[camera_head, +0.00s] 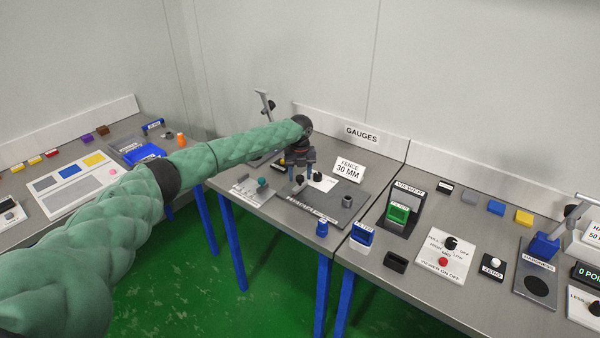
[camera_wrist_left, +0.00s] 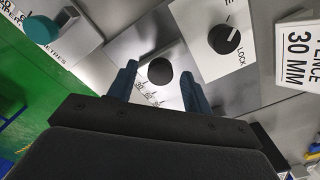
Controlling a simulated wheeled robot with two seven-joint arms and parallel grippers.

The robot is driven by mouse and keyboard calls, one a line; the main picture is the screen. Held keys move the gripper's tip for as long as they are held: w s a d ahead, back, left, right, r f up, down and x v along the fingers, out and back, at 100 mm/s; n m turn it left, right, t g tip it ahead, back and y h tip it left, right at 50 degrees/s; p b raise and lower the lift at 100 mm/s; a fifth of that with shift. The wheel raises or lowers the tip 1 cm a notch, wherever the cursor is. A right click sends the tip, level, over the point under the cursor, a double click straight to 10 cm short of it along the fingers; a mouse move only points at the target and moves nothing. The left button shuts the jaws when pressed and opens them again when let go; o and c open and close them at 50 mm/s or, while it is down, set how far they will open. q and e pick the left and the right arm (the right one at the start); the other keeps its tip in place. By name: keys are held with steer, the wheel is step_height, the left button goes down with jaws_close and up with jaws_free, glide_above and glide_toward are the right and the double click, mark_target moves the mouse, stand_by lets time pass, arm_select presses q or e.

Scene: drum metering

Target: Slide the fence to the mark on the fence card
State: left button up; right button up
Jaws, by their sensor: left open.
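The fence card (camera_head: 348,168) reads "FENCE 30 MM" and stands on the gauges bench; it also shows in the left wrist view (camera_wrist_left: 299,50). My left gripper (camera_head: 300,166) is over the grey fence plate (camera_head: 343,194). In the left wrist view it is open (camera_wrist_left: 158,78), with a round black knob (camera_wrist_left: 160,71) between its fingers. Whether the fingers touch the knob cannot be told. A numbered scale (camera_wrist_left: 148,96) lies just below the knob, partly hidden. A black lock knob (camera_wrist_left: 223,39) sits on a white plate beside it, its white line pointing away from "LOCK". My right gripper is not in view.
A device with a teal knob (camera_wrist_left: 41,30) stands left of the fence plate. A blue block (camera_head: 322,228) is at the bench's front edge. The viewer (camera_head: 402,211) stands on the bench at right.

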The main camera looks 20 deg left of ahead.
arm_select(q)
steer(key=shift+f, duration=0.15)
steer(key=shift+c, duration=0.4)
jaws_close()
steer(key=shift+s+d, duration=0.25)
steer(key=shift+d, duration=0.5)
steer(key=shift+s+d, duration=0.25)
steer(key=shift+d, duration=0.45)
steer(key=shift+o, duration=0.3)
jaws_free()
steer(key=shift+a, duration=0.1)
